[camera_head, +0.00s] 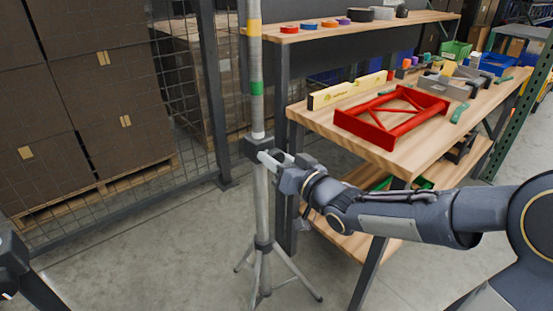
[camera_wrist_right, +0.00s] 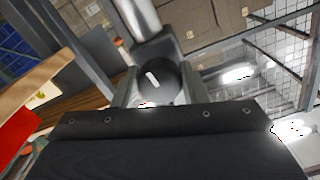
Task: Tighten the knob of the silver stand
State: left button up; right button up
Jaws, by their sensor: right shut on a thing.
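The silver stand (camera_head: 262,205) stands upright on tripod legs on the floor, left of the workbench. Its upper pole carries yellow, green and white bands. A dark collar (camera_head: 257,147) sits partway up the pole. In the right wrist view the round black knob (camera_wrist_right: 157,80) with a white mark lies between my fingers, in front of the silver pole (camera_wrist_right: 138,18). My right gripper (camera_head: 270,157) reaches the collar from the right and is shut on the knob (camera_wrist_right: 157,80). The head view hides the knob behind the fingers. At the left edge a dark arm part shows, but no left fingers.
The wooden workbench (camera_head: 350,128) stands right of the stand, with a red frame (camera_head: 392,117), a yellow level (camera_head: 347,90) and several tools on it. A mesh fence (camera_head: 185,100) and brown boxes (camera_head: 85,75) stand behind to the left. The floor at front left is clear.

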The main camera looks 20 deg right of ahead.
jog(key=o, duration=1)
jog(key=p+v, duration=0.1)
jog(key=v, duration=0.7)
jog(key=shift+p, duration=0.3)
jog(key=shift+w, duration=0.1)
